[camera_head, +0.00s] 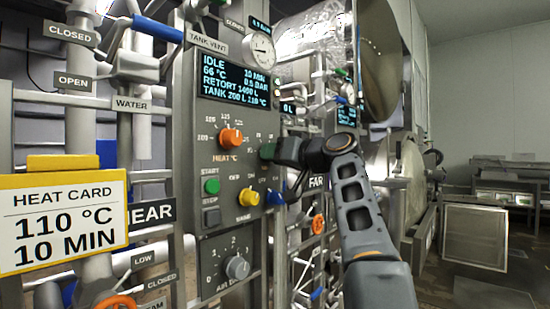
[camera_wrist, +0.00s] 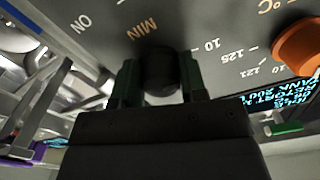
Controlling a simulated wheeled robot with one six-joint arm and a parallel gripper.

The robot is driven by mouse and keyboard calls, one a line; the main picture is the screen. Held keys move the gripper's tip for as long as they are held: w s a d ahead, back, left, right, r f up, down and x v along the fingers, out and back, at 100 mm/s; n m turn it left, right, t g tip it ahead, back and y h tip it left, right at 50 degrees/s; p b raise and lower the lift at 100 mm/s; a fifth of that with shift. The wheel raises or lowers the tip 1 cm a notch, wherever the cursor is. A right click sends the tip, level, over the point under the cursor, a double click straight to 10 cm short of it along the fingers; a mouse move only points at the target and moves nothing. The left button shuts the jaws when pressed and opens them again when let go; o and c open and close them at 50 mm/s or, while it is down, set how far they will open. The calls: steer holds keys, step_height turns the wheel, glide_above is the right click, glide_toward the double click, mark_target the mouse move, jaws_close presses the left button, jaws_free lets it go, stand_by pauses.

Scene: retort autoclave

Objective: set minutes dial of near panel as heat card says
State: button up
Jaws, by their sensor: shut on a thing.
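The heat card (camera_head: 62,220) at the left reads 110 °C, 10 MIN. The near panel (camera_head: 190,130) has a display (camera_head: 235,80) reading IDLE, 66 °C, 10 MIN. My gripper (camera_head: 268,151) is at the panel's right part, right of the orange HEAT dial (camera_head: 231,138). In the wrist view my gripper (camera_wrist: 158,80) is shut on the dark minutes dial (camera_wrist: 159,68), one finger on each side, beside the MIN lettering. The dial is hidden behind my gripper in the head view, and its pointer cannot be made out.
A yellow knob (camera_head: 248,198), a green start button (camera_head: 211,186) and a grey knob (camera_head: 237,267) sit lower on the panel. A panel marked FAR (camera_head: 316,182) stands just behind to the right. Pipes and valves crowd the left; open floor lies at the right.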

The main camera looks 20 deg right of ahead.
steer(key=shift+n, duration=0.5)
steer(key=o, duration=0.9)
steer(key=shift+o, duration=0.2)
steer(key=b+v, duration=0.2)
steer(key=v, duration=1.2)
steer(key=shift+w+a, duration=0.1)
